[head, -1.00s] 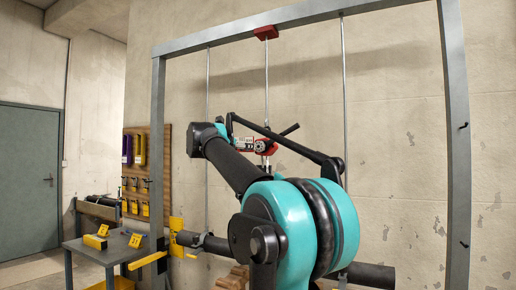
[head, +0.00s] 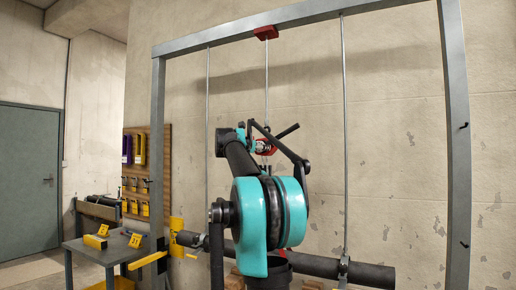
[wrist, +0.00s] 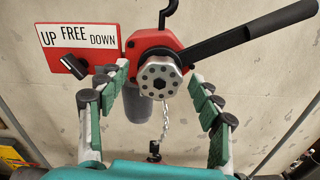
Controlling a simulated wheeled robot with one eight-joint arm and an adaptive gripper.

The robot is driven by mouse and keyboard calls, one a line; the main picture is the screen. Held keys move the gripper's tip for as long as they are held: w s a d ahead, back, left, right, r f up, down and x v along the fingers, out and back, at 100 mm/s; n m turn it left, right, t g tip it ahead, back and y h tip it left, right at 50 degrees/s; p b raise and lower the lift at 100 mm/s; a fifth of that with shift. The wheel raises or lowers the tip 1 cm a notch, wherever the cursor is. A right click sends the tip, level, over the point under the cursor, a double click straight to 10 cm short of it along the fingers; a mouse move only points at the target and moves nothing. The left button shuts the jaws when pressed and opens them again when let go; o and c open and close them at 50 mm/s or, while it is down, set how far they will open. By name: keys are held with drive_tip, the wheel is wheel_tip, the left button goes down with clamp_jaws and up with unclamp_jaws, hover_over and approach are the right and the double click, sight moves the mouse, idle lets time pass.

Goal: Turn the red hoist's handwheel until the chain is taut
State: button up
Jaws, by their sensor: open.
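The red hoist (wrist: 150,45) hangs from a black hook in the wrist view; it is small in the head view (head: 267,147), partly behind my arm. Its round grey handwheel (wrist: 160,77) with dark holes faces me. My gripper (wrist: 159,78) is open, one finger on each side of the handwheel, and holds nothing; I cannot tell whether the fingers touch it. The chain (wrist: 166,122) hangs below with a slight bend, down to a dark fitting (wrist: 154,150). A red UP/FREE/DOWN plate (wrist: 98,58) carries a black selector knob (wrist: 74,66), slanted toward UP.
A black lever (wrist: 255,32) sticks out right of the hoist, close above the right finger. A grey steel frame (head: 159,150) with thin hanging rods (head: 345,130) surrounds the work. A dark pipe (head: 375,275) runs low across. A side table (head: 85,247) stands left.

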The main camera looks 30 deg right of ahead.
drive_tip(key=c, duration=1.2)
drive_tip(key=shift+o, duration=0.2)
drive_tip(key=shift+m, duration=0.3)
drive_tip(key=m, duration=1.2)
drive_tip(key=shift+f, duration=0.1)
